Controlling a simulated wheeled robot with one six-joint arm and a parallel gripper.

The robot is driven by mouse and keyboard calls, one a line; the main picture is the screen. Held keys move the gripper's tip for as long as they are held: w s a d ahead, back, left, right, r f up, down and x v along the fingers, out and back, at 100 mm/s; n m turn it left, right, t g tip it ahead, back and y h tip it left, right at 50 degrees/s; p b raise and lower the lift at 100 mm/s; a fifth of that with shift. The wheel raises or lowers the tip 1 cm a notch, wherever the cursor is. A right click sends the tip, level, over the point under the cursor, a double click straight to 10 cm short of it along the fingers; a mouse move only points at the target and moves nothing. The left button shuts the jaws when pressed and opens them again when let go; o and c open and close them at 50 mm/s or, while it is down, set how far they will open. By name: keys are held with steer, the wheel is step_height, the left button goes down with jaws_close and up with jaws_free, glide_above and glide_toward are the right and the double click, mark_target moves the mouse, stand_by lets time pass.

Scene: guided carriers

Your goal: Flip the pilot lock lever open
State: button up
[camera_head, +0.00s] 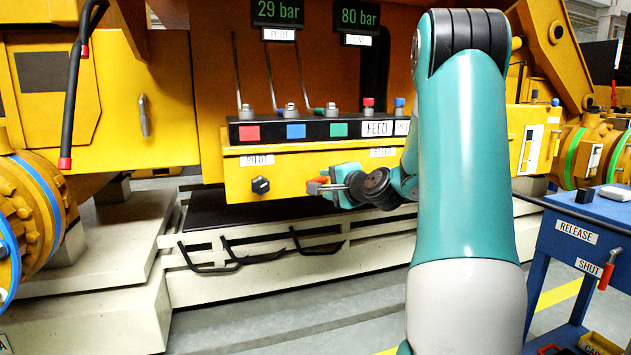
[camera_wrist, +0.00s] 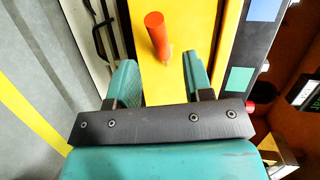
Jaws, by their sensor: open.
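A lever with an orange-red grip (camera_head: 317,187) is on the front of the yellow valve box (camera_head: 300,171), right of a black knob (camera_head: 260,185) under a PILOT label. No label that I can read names this lever as the pilot lock. My gripper (camera_head: 333,180) is right at the lever. In the wrist view, the orange-red grip (camera_wrist: 156,34) stands in line with the gap between the two open teal fingers (camera_wrist: 157,70). A gap shows on either side of the grip. The lever's base is partly hidden.
Above the box is a black panel (camera_head: 300,143) with coloured tags and several thin upright levers. At right, a blue cart (camera_head: 570,265) carries RELEASE and SHUT labels and a red-handled lever (camera_head: 607,270).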

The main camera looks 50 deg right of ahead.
mark_target(319, 180)
steer(key=x, duration=0.6)
steer(key=shift+w+d, duration=0.1)
steer(key=shift+w, duration=0.15)
steer(key=shift+f, duration=0.1)
steer(key=shift+c, duration=0.2)
jaws_close()
